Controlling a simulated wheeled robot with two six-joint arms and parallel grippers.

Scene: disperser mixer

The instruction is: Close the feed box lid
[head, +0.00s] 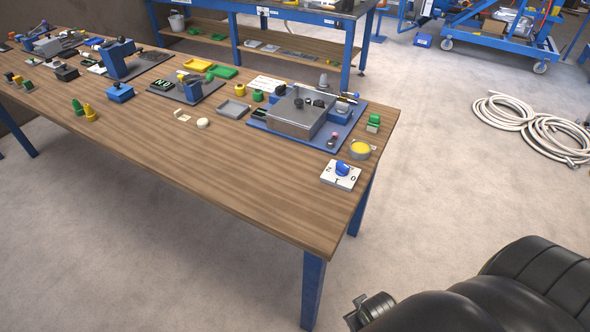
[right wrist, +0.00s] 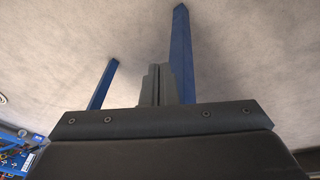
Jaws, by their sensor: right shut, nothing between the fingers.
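The feed box appears to be the grey metal box (head: 298,116) on a blue base plate (head: 258,125) near the far right corner of the table. Dark knobs and small parts show on and behind its top. At this size I cannot make out the lid or how far it stands open. My right gripper (right wrist: 157,72) shows in the right wrist view, its two fingers together and empty. It points at bare floor and table legs, away from the box. In the head view my dark right arm fills the lower right corner, off the table. My left gripper is out of view.
A white dial plate with a blue knob (head: 342,172), a yellow-filled dish (head: 360,149) and a green-topped block (head: 373,123) stand right of the box. The wooden table's (head: 225,170) front is clear. Several small tools and fixtures crowd its left part.

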